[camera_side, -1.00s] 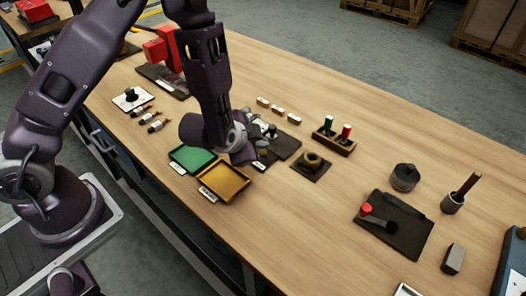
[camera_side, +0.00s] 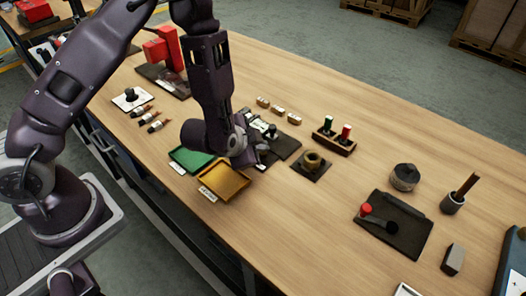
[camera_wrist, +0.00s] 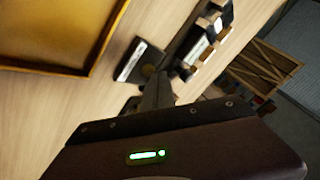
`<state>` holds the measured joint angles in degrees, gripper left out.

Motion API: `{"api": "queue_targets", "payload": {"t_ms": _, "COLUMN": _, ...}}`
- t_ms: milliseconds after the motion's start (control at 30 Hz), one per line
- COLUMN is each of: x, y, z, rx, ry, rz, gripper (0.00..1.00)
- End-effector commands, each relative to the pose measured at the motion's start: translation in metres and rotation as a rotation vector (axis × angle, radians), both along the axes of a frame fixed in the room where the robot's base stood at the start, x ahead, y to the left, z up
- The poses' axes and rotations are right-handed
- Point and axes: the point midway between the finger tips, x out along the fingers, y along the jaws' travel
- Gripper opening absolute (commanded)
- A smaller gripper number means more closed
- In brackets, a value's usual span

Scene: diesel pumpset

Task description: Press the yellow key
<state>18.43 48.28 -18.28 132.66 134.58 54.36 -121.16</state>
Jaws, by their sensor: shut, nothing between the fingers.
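My gripper (camera_side: 246,160) is shut and empty, low over the table beside the yellow tray and the near end of a dark board (camera_side: 286,147). In the wrist view, the closed fingers (camera_wrist: 157,92) point toward a small labelled plate (camera_wrist: 137,61) and a dark round part (camera_wrist: 149,71). I cannot make out a yellow key for certain in either view; my gripper and wrist hide part of the board. I cannot tell whether the fingertips touch anything.
A yellow tray (camera_side: 238,191) and a green tray (camera_side: 186,165) lie close to the gripper. A brass-coloured ring part (camera_side: 312,160) on a dark pad and a wooden rack (camera_side: 334,145) with green and red handles stand to the right. Bare wood lies in front of them.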

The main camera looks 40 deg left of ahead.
Motion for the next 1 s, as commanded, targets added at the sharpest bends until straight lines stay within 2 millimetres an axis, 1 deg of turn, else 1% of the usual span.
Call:
{"api": "queue_targets", "payload": {"t_ms": 467, "x": 0.000, "y": 0.000, "z": -0.006, "rx": -0.001, "ry": 0.001, "rz": -0.001, "gripper": 0.00}}
{"api": "queue_targets", "payload": {"t_ms": 733, "x": 0.000, "y": 0.000, "z": -0.005, "rx": -0.001, "ry": 0.001, "rz": -0.001, "gripper": 0.00}}
{"api": "queue_targets", "payload": {"t_ms": 867, "x": 0.000, "y": 0.000, "z": -0.002, "rx": 0.000, "ry": 0.000, "rz": 0.000, "gripper": 0.00}}
{"api": "queue_targets", "payload": {"t_ms": 1000, "x": 0.000, "y": 0.000, "z": 0.007, "rx": -0.001, "ry": -0.001, "rz": 0.001, "gripper": 0.00}}
